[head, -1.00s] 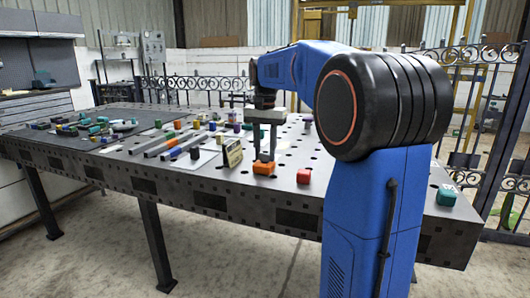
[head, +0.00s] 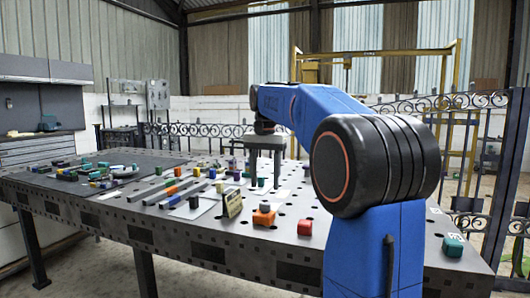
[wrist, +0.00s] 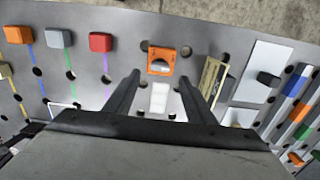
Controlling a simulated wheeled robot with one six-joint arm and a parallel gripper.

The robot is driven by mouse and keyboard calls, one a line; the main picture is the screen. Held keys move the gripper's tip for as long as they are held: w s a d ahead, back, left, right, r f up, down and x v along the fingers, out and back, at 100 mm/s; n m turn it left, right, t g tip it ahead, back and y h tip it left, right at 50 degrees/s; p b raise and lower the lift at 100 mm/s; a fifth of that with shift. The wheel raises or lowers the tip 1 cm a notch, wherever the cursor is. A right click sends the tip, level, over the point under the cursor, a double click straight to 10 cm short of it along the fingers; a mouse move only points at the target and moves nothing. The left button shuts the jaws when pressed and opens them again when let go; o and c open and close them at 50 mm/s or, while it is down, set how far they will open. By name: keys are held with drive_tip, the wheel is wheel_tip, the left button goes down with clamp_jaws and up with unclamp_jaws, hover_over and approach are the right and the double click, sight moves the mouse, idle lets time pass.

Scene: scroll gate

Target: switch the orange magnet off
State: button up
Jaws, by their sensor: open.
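The orange magnet (head: 264,216) sits on the metal table near its front edge, with a small knob on top. In the wrist view the orange magnet (wrist: 161,54) lies just past the fingertips, roughly centred between them. It has a dark and grey round part in its face; I cannot read its switch position. My gripper (head: 264,186) is open and empty, pointing down behind the magnet in the head view and apart from it. Its two fingers also show in the wrist view (wrist: 159,80), spread to either side.
A red block (head: 305,228) stands right of the magnet. A yellowish sign (head: 232,204) stands close on its left. A teal block (head: 453,245) is at the table's right corner. Many coloured blocks and bars cover the left of the perforated table (head: 190,237).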

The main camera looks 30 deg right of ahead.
wheel_tip(320, 180, up, 10)
idle(0.4)
drive_tip(key=shift+f, duration=0.15)
drive_tip(key=s+a+f+n+t, duration=0.1)
drive_tip(key=s+a+f+n, duration=0.2)
drive_tip(key=s+a+f, duration=0.35)
drive_tip(key=s+a+f+n+t, duration=0.2)
drive_tip(key=s+a+f+n, duration=0.15)
drive_tip(key=s+f, duration=0.45)
drive_tip(key=s+a+f+n+t, duration=0.1)
drive_tip(key=s+a+f+n, duration=0.1)
drive_tip(key=s+f, duration=0.6)
drive_tip(key=s+a+f+n, duration=0.2)
drive_tip(key=s+f, duration=0.5)
drive_tip(key=f, duration=0.5)
drive_tip(key=shift+s+a+t, duration=0.35)
drive_tip(key=shift+a+t, duration=0.05)
drive_tip(key=shift+a, duration=0.5)
